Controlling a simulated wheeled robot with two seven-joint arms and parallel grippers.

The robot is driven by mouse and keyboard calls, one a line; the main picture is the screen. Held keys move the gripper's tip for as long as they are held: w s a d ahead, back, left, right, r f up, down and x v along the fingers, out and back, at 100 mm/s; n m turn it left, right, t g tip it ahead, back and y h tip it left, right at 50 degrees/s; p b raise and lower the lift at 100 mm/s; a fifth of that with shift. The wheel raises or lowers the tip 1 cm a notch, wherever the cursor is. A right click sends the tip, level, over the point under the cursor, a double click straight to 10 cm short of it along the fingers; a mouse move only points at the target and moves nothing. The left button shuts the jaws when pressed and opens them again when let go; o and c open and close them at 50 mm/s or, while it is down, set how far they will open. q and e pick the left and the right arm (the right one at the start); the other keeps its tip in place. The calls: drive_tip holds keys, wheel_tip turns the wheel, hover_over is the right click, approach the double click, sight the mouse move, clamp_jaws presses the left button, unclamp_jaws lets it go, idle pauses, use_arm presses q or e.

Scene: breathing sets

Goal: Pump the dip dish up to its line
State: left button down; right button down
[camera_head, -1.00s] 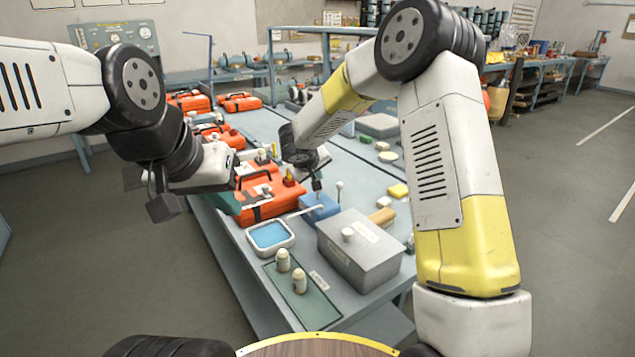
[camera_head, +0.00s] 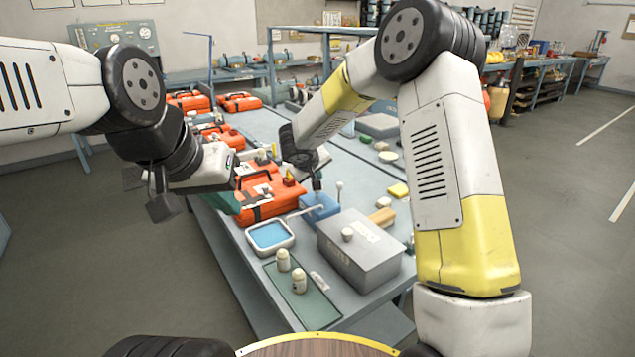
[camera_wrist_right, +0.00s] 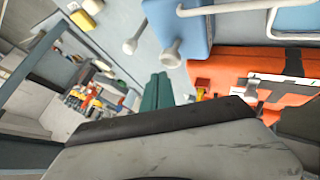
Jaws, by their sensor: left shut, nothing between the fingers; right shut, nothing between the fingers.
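The dip dish (camera_head: 270,236) is a white-rimmed square tray of blue liquid on the bench. I cannot make out its line. Behind it to the right stands a blue pump block (camera_head: 320,207) with a white spout reaching to the dish. My right gripper (camera_head: 317,187) is shut and empty, pointing down just above the block; I cannot tell whether it touches it. In the right wrist view the block (camera_wrist_right: 180,30) and spout (camera_wrist_right: 230,7) show at the top. My left gripper (camera_head: 158,195) is shut and empty, left of the bench and away from the dish.
A grey lidded box (camera_head: 360,255) stands right of the dish. A green mat (camera_head: 318,308) with two white-topped bottles lies in front. An orange case (camera_head: 262,205) sits behind the dish, with more cases further back. A white-knobbed stick (camera_head: 340,187) stands beside the pump.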

drive_tip(key=shift+f, duration=0.15)
drive_tip(key=shift+f, duration=0.3)
drive_tip(key=shift+f, duration=1.05)
idle(1.2)
drive_tip(key=shift+r, duration=4)
